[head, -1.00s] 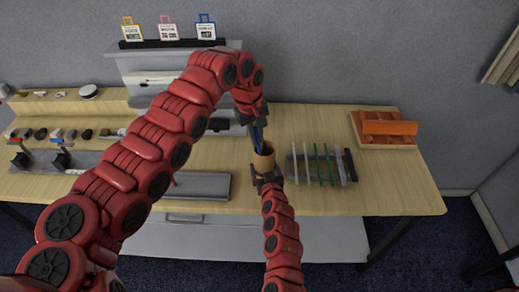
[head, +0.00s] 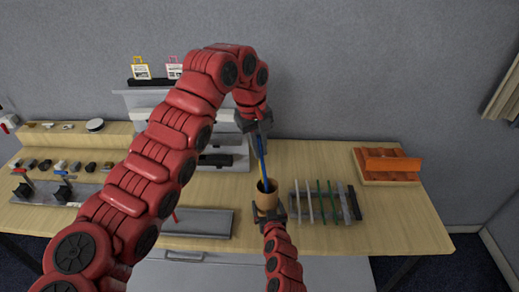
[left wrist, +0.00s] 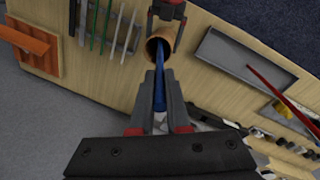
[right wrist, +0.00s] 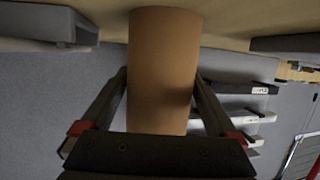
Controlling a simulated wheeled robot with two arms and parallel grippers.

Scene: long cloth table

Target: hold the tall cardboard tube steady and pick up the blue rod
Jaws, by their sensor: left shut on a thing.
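The cardboard tube (head: 265,203) stands upright near the table's front edge, its open mouth facing up. My right gripper (head: 270,217) has one finger on each side of the tube, low down; the right wrist view shows the tube (right wrist: 163,70) between the fingers, which appear to touch it. The blue rod (head: 262,160) rises out of the tube's mouth, slightly tilted. My left gripper (head: 257,125) is above the tube, shut on the rod's upper part. In the left wrist view the rod (left wrist: 160,85) runs from the fingers to the mouth; its lower end is hidden.
A rack with several thin rods (head: 325,202) stands right of the tube. An orange holder (head: 388,164) is at the far right. A grey tray (head: 200,222) lies left of the tube. Bags and shelves stand at the back, partly behind my left arm.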

